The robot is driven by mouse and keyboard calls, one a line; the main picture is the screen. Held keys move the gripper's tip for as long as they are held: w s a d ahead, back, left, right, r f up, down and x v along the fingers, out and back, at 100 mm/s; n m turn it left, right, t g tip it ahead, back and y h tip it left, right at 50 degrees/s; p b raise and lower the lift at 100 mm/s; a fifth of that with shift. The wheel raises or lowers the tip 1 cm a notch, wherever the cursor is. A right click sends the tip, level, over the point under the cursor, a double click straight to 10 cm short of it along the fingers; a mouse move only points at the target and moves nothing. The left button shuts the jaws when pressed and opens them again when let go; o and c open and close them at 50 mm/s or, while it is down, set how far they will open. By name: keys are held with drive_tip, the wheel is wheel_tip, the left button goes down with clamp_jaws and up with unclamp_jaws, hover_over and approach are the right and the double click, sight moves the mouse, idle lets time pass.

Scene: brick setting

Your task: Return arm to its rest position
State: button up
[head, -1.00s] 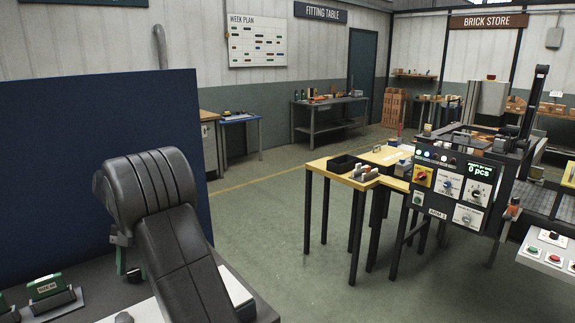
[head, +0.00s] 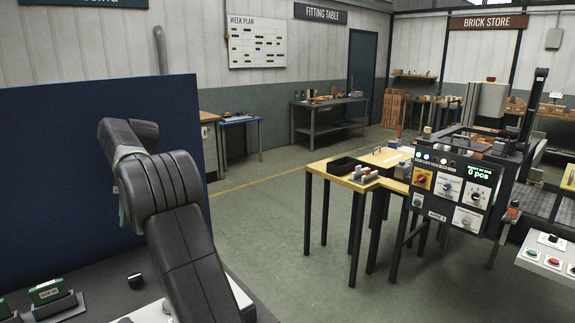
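My arm's thick dark links rise from the bottom of the head view, left of centre, in front of a blue panel. The far end of the arm bends over behind the nearer links. Only a narrow greenish-grey sliver shows beside the arm at its left edge, and it may be part of my gripper. My fingertips are hidden, and I cannot see whether they hold anything.
The bench (head: 98,262) below the arm bears a green labelled block in a dark holder (head: 52,300) and a small black piece (head: 135,281). The blue panel (head: 50,150) stands close behind. A yellow-topped table (head: 322,166) and a control box (head: 452,190) stand right, across open floor.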

sight(135, 277)
drive_tip(key=x, duration=1.3)
drive_tip(key=shift+s+f, duration=0.2)
drive_tip(key=shift+f, duration=0.1)
drive_tip(key=shift+w+f+m+b, duration=0.1)
drive_tip(key=shift+m+b, duration=0.25)
drive_tip(key=shift+m, duration=0.05)
drive_tip(key=m, duration=0.2)
drive_tip(key=m+y+b, duration=0.1)
drive_tip(key=shift+d+m+t+y, duration=0.1)
drive_tip(key=shift+m+t+y, duration=0.2)
drive_tip(key=shift+m, duration=0.1)
drive_tip(key=m, duration=0.2)
drive_tip(key=m+t+y+b, duration=0.1)
drive_tip(key=m, duration=0.2)
drive_tip(key=shift+s+d+y, duration=0.15)
drive_tip(key=shift+s+y, duration=0.05)
drive_tip(key=shift+y, duration=0.1)
drive_tip(key=m+t, duration=0.1)
drive_tip(key=m, duration=0.2)
drive_tip(key=m+t, duration=0.1)
drive_tip(key=m, duration=0.1)
drive_tip(key=shift+s+m+y, duration=0.15)
drive_tip(key=shift+m+y, duration=0.15)
drive_tip(key=shift+m, duration=0.1)
drive_tip(key=shift+s+m+t, duration=0.1)
drive_tip(key=shift+m+t, duration=1)
drive_tip(key=shift+m, duration=1.2)
